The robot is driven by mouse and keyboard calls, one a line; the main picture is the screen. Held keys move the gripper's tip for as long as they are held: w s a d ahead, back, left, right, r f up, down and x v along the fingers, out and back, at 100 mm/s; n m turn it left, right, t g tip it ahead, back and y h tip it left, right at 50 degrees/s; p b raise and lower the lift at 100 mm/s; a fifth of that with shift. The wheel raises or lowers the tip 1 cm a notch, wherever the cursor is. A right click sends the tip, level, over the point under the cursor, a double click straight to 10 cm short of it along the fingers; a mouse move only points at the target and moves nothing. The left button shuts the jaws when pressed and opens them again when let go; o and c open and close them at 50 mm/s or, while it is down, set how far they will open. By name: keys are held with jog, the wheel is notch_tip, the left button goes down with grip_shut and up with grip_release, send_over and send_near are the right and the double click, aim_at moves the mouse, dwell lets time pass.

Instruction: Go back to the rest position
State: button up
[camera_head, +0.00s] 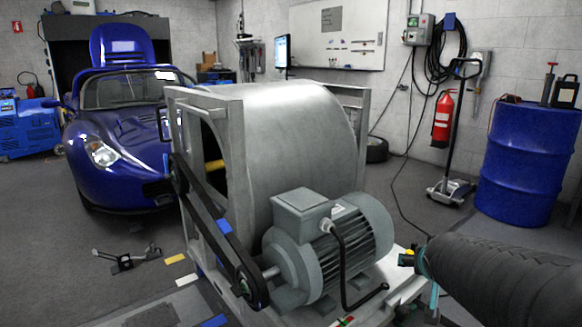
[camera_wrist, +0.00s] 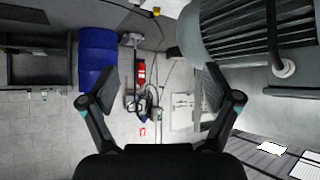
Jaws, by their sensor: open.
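My gripper (camera_wrist: 161,88) shows in the wrist view with its two dark fingers spread wide apart. Nothing is between the fingertips except the distant background. In the head view, my dark arm reaches in from the lower right, beside the dynamometer's motor (camera_head: 325,245). The fingers cannot be made out clearly there. The grey finned motor also shows in the wrist view (camera_wrist: 245,30) at the upper right, beyond the right finger. The wrist view looks upside down.
A blue sports car (camera_head: 120,130) is at left.

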jog(key=s+a+f+n+g+y, duration=0.1)
jog(key=s+a+g, duration=0.1)
jog(key=s+a, duration=0.4)
jog(key=s+a+f+n+g+y, duration=0.1)
jog(key=s+a, duration=0.6)
jog(key=s, duration=0.8)
jog(key=shift+s+n+g+y, duration=0.15)
jog(key=shift+n+g+y, duration=0.25)
jog(key=shift+n+y, duration=0.4)
